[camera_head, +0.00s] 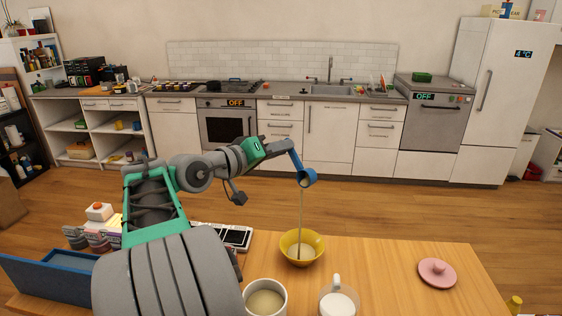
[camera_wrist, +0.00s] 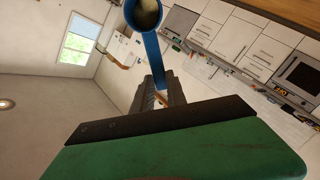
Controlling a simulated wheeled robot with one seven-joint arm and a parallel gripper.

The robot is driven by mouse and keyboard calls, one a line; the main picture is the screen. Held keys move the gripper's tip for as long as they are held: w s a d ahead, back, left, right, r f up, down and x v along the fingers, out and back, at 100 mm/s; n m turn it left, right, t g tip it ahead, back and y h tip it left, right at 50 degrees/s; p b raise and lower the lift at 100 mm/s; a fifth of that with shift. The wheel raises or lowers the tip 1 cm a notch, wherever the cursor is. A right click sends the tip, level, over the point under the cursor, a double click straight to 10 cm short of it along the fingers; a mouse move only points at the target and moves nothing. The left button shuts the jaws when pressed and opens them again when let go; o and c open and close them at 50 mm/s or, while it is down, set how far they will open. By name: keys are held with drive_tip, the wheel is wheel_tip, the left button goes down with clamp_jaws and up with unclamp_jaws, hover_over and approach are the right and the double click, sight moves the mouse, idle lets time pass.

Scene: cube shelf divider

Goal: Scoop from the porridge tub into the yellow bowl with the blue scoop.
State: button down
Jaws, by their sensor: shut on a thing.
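My gripper (camera_head: 283,147) is shut on the handle of the blue scoop (camera_head: 306,178) and holds it high above the table. The scoop is tilted, and a thin pale stream falls from it into the yellow bowl (camera_head: 290,238). Some pale porridge lies in the bowl. In the wrist view the scoop (camera_wrist: 151,52) extends away from my gripper (camera_wrist: 160,98), with pale porridge in its cup. The porridge tub (camera_head: 284,291), a white round container with beige contents, stands at the table's front edge, left of and nearer than the bowl.
A pink lid-like disc (camera_head: 437,273) lies at the right of the wooden table (camera_head: 385,262). The table between bowl and disc is clear.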

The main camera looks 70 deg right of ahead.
drive_tip(key=a+f+g+h+b, duration=0.1)
drive_tip(key=h+b, duration=0.1)
drive_tip(key=b, duration=0.5)
drive_tip(key=w+a+f+g+h+b, duration=0.1)
drive_tip(key=h+b, duration=0.1)
drive_tip(key=b, duration=0.4)
drive_tip(key=w+a+f+g+h+b, duration=0.1)
drive_tip(key=a+h+b, duration=0.1)
drive_tip(key=b, duration=0.5)
drive_tip(key=shift+a+f+h+b, duration=0.1)
drive_tip(key=shift+h+b, duration=0.2)
drive_tip(key=shift+b, duration=0.05)
drive_tip(key=shift+w+r, duration=0.1)
drive_tip(key=shift+r, duration=0.1)
idle(0.9)
